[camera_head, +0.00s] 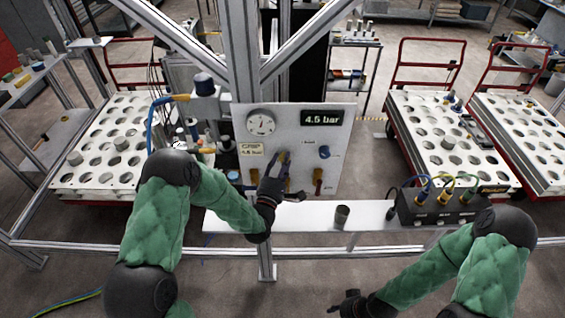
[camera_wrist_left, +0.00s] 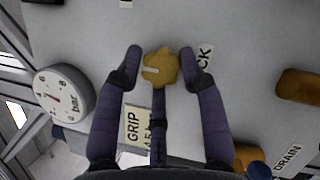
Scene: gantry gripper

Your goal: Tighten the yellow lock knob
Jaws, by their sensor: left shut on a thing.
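The yellow lock knob (camera_wrist_left: 160,67) is on the grey panel (camera_head: 300,138), beside a label partly reading "CK". My left gripper (camera_wrist_left: 161,62) is shut on the knob, one dark finger on each side of it in the wrist view. In the head view the left gripper (camera_head: 283,160) reaches up to the panel and mostly covers the knob. The knob has a pale slot or mark on its left side. My right gripper (camera_head: 342,302) is low at the bottom of the head view, away from the panel; its finger opening is unclear.
The panel carries a dial gauge (camera_head: 261,123), a display reading 4.5 bar (camera_head: 321,117), a blue knob (camera_head: 324,152) and a yellow handle (camera_head: 318,177). Below are a shelf (camera_head: 300,219), a dark cup (camera_head: 342,216) and a black connector box (camera_head: 437,207). Perforated carts stand on both sides.

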